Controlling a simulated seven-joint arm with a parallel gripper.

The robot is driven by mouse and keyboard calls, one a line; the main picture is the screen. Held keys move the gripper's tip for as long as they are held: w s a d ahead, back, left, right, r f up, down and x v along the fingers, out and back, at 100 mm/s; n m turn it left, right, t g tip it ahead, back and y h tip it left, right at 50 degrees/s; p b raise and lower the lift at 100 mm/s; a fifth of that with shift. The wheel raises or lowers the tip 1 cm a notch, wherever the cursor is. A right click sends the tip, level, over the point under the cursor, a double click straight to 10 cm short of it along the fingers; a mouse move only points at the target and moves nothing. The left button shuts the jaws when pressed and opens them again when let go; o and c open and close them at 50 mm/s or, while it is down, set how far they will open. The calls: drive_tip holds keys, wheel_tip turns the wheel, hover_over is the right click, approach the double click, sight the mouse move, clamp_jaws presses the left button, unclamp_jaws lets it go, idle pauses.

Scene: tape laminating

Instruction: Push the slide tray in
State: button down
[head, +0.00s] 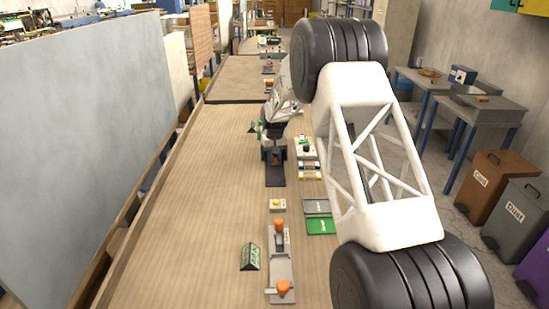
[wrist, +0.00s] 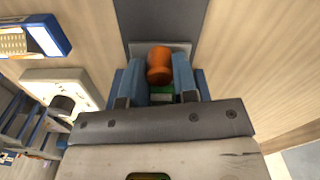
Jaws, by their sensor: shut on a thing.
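The slide tray (wrist: 174,47) is a light grey plate with an upright orange handle (wrist: 159,66), seen at the top middle of the wrist view. My gripper (wrist: 158,82) has its two blue fingers on either side of the handle and is shut on it. A dark grey base strip (wrist: 161,18) runs beyond the tray. In the head view my gripper (head: 274,146) is over the far station, whose dark base (head: 275,179) shows in front of it. The fingers hide part of the tray, and a small green patch shows between them.
Nearer on the bench are a yellow-button box (head: 277,204), a grey and a green card (head: 321,226), a dark wedge sign (head: 250,257) and a fixture with orange knobs (head: 280,265). The bench's left side (head: 195,210) is clear.

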drive_tip(key=c, duration=0.9)
unclamp_jaws()
drive_tip(key=shift+r, duration=0.1)
drive_tip(key=shift+r, duration=3.8)
drive_tip(key=shift+r, duration=0.1)
drive_tip(key=shift+s+d+r, duration=0.1)
drive_tip(key=shift+s+r, duration=0.05)
drive_tip(key=s+d+r, duration=0.3)
drive_tip(key=s+r, duration=0.3)
drive_tip(key=s, duration=0.4)
drive_tip(key=s+d+r+m+t, duration=0.1)
drive_tip(key=s+d+r, duration=0.2)
drive_tip(key=s+r, duration=0.6)
drive_tip(key=s+d+r, duration=0.4)
drive_tip(key=s, duration=0.8)
drive_tip(key=shift+m+t, duration=0.7)
drive_tip(key=shift+t, duration=0.1)
drive_tip(key=s+d+f, duration=0.1)
drive_tip(key=s, duration=1.1)
drive_tip(key=s+d+f, duration=0.1)
drive_tip(key=s+d, duration=0.1)
drive_tip(key=s, duration=1)
drive_tip(key=s+d+f, duration=0.1)
drive_tip(key=s, duration=1.1)
drive_tip(key=shift+s+d+f, duration=0.1)
drive_tip(key=shift+d+f, duration=0.1)
drive_tip(key=shift+d, duration=0.15)
